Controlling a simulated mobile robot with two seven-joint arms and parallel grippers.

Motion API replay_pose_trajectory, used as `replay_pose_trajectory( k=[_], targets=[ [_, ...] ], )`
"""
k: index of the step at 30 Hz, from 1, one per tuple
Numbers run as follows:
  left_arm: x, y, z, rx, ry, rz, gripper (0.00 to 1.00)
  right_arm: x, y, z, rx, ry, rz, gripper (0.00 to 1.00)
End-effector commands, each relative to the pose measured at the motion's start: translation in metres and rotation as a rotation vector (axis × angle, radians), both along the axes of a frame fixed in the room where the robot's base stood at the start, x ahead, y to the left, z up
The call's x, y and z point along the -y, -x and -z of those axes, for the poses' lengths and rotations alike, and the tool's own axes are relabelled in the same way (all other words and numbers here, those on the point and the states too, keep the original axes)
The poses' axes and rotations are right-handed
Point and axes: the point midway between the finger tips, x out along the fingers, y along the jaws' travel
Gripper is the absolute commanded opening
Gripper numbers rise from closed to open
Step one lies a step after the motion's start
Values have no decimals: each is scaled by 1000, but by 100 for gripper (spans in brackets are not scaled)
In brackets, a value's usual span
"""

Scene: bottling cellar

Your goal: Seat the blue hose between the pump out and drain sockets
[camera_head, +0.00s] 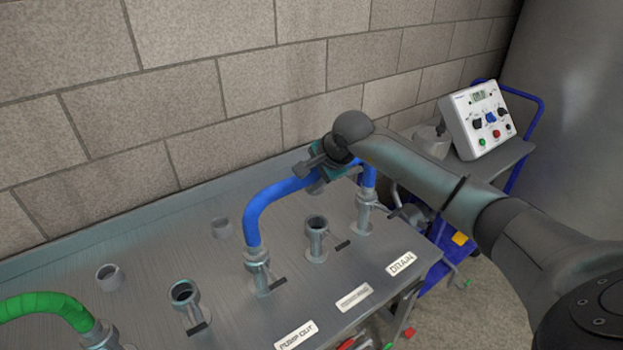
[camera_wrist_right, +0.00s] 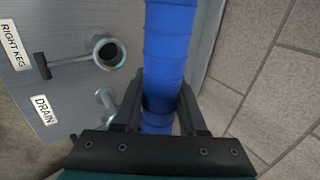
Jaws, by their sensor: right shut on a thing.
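The blue hose (camera_head: 268,205) arches over the steel bench. Its near end goes down into the socket behind the PUMP OUT label (camera_head: 295,335). Its far end comes down at the drain socket (camera_head: 364,220), behind the DRAIN label (camera_head: 401,263); I cannot tell how deep it sits. My right gripper (camera_head: 325,172) is shut on the hose near that far end. In the right wrist view the hose (camera_wrist_right: 168,60) runs between the fingers (camera_wrist_right: 158,108), which partly hide the drain socket. My left gripper is not in view.
An empty middle socket (camera_head: 317,240) stands between the two hose ends; the wrist view reads RIGHT KEG (camera_wrist_right: 10,48) there. Another open socket (camera_head: 185,300) and a green hose (camera_head: 45,305) are at left. A control box (camera_head: 480,118) stands on a blue-railed cart at right.

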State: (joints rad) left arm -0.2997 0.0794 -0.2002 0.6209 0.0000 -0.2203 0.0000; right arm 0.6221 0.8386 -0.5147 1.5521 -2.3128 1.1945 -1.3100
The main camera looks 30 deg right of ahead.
Motion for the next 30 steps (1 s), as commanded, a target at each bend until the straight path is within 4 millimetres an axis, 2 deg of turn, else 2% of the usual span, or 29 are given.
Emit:
replay_pose_trajectory(
  k=[11,30],
  targets=[
    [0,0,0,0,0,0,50,0,-1,-4,8,0,1,0],
    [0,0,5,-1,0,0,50,0,-1,2,8,1,0,0]
  ],
)
